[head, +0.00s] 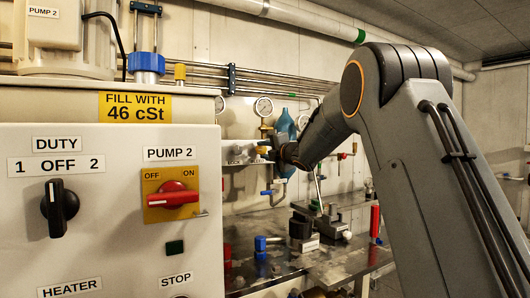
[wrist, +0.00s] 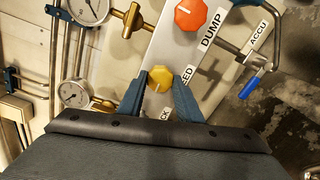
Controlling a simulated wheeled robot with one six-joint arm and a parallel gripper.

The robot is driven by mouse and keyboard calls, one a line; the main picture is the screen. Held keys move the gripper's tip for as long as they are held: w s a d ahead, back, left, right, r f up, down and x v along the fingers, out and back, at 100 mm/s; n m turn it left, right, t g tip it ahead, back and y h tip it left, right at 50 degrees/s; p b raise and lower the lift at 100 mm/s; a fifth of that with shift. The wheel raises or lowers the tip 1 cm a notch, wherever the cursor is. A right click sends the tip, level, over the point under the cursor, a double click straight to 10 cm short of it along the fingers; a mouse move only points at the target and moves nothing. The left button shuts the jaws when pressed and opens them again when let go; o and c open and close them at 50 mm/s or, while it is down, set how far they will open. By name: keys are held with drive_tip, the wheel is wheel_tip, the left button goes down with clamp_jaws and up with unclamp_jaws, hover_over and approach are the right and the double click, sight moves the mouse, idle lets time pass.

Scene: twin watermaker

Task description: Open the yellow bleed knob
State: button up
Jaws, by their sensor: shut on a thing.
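The yellow bleed knob (wrist: 160,76) sits on a pale panel strip in the wrist view, beside a partly hidden label ending in "EED". A small mark shows on the knob's lower face. My gripper (wrist: 159,83) has its two blue fingers on either side of the knob and is shut on it. In the head view my gripper (head: 272,151) is at the pale panel on the back wall, and the knob cannot be made out clearly there.
An orange-red knob (wrist: 190,14) by the DUMP label is just above the yellow one. A blue-handled lever (wrist: 252,87) is at right, and gauges (wrist: 74,94) are at left. A control cabinet (head: 110,220) fills the left of the head view. A metal bench (head: 340,264) holds several fittings.

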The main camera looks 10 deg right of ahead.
drive_tip(key=o, duration=1)
drive_tip(key=shift+o, duration=0.2)
drive_tip(key=v, duration=0.8)
drive_tip(key=shift+w, duration=0.1)
